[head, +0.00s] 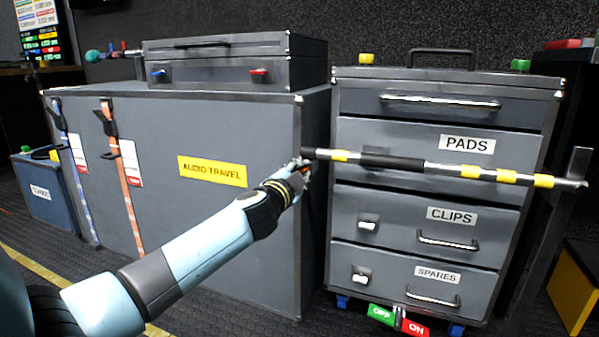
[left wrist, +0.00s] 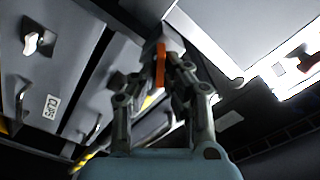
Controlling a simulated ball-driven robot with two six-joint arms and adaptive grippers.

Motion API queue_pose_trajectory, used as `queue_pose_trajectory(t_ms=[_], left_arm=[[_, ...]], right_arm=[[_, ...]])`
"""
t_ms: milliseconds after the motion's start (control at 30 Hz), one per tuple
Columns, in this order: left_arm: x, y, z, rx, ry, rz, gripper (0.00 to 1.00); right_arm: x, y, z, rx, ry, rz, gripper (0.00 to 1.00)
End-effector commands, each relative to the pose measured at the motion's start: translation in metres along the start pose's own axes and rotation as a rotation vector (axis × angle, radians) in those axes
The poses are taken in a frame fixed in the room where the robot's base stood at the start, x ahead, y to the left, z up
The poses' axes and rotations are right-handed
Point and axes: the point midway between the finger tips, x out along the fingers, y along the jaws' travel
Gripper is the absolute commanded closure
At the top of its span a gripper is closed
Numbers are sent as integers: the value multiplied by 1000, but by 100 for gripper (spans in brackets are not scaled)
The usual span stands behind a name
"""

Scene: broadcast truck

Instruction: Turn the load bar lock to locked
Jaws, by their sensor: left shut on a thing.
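The load bar (head: 395,161), silver with black and yellow bands, runs across the front of the drawer cabinet. Its right end meets a grey upright post (head: 578,163). My left gripper (head: 301,166) is at the bar's left end, beside the large case. In the left wrist view, my left gripper (left wrist: 160,75) is shut on an orange lever (left wrist: 160,62), which looks like the load bar lock. The fingers cover part of the lever, and I cannot tell its exact setting. My right gripper is not in view.
The drawer cabinet (head: 436,188) has drawers labelled pads, clips and spares. A large grey case (head: 215,235) marked audio travel stands to the left, with a smaller case (head: 225,61) on top. Dark floor is open at lower left.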

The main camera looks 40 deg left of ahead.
Motion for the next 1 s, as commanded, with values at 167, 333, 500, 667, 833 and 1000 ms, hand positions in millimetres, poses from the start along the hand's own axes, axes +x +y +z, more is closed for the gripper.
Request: queue_pose_trajectory(t_ms=[167, 333, 500, 667, 833, 1000], left_arm=[[3, -3, -4, 169, 6, -8, 100], [3, -2, -4, 321, 6, -9, 100], [3, -1, -4, 451, 7, -10, 100], [3, 0, -3, 544, 6, -10, 100], [3, 1, -2, 610, 6, -10, 100], [3, 1, -2, 642, 6, -10, 100]], right_arm=[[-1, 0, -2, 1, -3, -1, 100], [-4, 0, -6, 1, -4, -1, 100], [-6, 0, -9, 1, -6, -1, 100], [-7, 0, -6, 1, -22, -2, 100], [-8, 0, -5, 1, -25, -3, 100], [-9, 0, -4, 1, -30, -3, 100]])
